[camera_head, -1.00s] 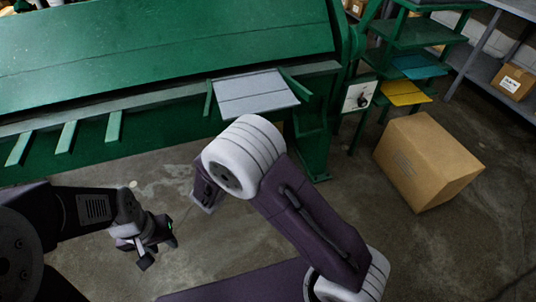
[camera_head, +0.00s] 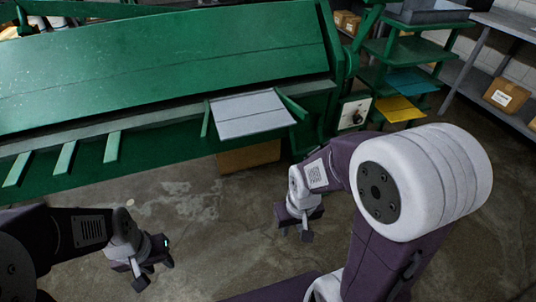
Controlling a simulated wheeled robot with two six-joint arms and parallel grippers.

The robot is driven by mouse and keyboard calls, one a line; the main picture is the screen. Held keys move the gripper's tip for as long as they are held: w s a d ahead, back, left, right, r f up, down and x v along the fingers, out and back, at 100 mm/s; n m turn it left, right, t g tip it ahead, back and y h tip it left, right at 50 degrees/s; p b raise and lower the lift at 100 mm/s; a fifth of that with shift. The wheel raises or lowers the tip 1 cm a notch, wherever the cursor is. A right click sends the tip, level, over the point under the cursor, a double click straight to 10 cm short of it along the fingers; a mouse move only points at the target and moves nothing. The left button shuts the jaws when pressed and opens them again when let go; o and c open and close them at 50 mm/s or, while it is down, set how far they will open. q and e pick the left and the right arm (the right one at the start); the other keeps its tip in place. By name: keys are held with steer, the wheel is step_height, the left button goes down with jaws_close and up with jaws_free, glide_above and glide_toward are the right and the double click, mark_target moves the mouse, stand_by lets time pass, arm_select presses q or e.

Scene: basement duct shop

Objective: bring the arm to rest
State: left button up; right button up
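My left gripper (camera_head: 141,274) hangs over the bare floor at the lower left, its two small dark fingertips apart with nothing between them. My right gripper (camera_head: 298,232) points down over the floor near the middle, in front of the green machine. Its small fingertips look apart, and I see nothing held. My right arm's large white joint (camera_head: 440,180) fills much of the right side and hides the floor behind it.
A green sheet-metal machine (camera_head: 165,65) with a grey plate (camera_head: 250,115) on its front spans the back. A cardboard box (camera_head: 249,157) sits low beneath the plate. A green rack (camera_head: 415,50) and grey shelving (camera_head: 510,75) stand at the right. Floor between the grippers is clear.

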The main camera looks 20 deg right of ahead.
step_height(320, 180, up, 19)
steer(key=p, duration=1.7)
